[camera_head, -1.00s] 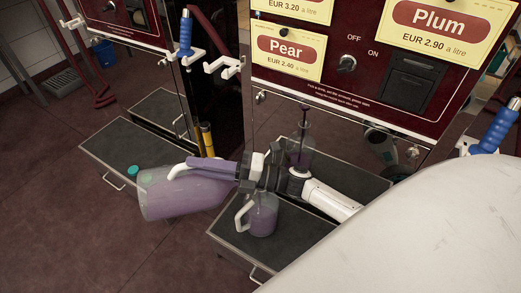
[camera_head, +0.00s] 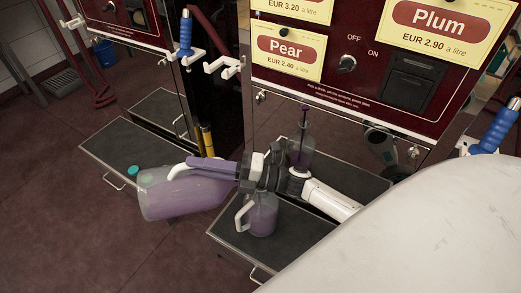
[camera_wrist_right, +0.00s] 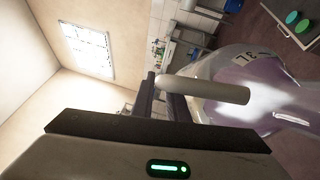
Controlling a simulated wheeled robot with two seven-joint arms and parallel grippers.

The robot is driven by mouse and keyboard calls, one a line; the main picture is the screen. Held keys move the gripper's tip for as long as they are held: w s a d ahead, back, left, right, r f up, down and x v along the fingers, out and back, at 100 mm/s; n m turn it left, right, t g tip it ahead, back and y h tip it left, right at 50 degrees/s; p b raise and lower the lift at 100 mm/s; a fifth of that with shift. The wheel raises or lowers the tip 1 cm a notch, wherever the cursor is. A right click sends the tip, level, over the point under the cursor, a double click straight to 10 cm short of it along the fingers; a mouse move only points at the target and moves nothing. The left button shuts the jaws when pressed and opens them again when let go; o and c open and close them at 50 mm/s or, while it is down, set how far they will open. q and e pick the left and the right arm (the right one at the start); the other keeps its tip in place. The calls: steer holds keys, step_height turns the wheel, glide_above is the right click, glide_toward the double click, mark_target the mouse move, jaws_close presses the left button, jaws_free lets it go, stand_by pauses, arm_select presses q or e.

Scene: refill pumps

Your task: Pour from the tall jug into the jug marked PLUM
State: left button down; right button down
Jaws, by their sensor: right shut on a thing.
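The tall jug (camera_head: 180,200) is a large clear jug with purple liquid, lying nearly on its side in the air over the left edge of the drip tray. My right gripper (camera_head: 250,172) is shut on it; in the right wrist view its dark fingers (camera_wrist_right: 163,100) are at the pale handle (camera_wrist_right: 205,90). A smaller clear jug (camera_head: 263,213) with a white handle and purple liquid stands upright on the tray, just below the gripper. No marking on it is readable. I cannot make out a pouring stream. My left gripper is not in view.
Another clear vessel (camera_head: 301,152) stands behind the gripper under the machine, with a dark tube above it. The Plum sign (camera_head: 438,20) and Pear sign (camera_head: 289,50) are on the front. A second tray (camera_head: 120,150) is at left. A pale rounded surface (camera_head: 420,230) fills the lower right.

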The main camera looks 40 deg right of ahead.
steer(key=shift+r, duration=0.25)
stand_by(0.3)
steer(key=shift+w+a+p, duration=0.15)
steer(key=shift+a+p, duration=0.1)
steer(key=shift+p, duration=0.2)
steer(key=shift+w+a+f+h+p, duration=0.15)
steer(key=shift+a+f+h+p, duration=0.15)
steer(key=shift+f+p, duration=0.1)
steer(key=shift+f+n+g, duration=0.25)
steer(key=shift+n+g, duration=0.05)
steer(key=shift+d+r, duration=0.2)
steer(key=shift+r, duration=0.1)
steer(key=shift+d+r+p, duration=0.15)
steer(key=shift+p, duration=0.65)
stand_by(3.0)
stand_by(1.0)
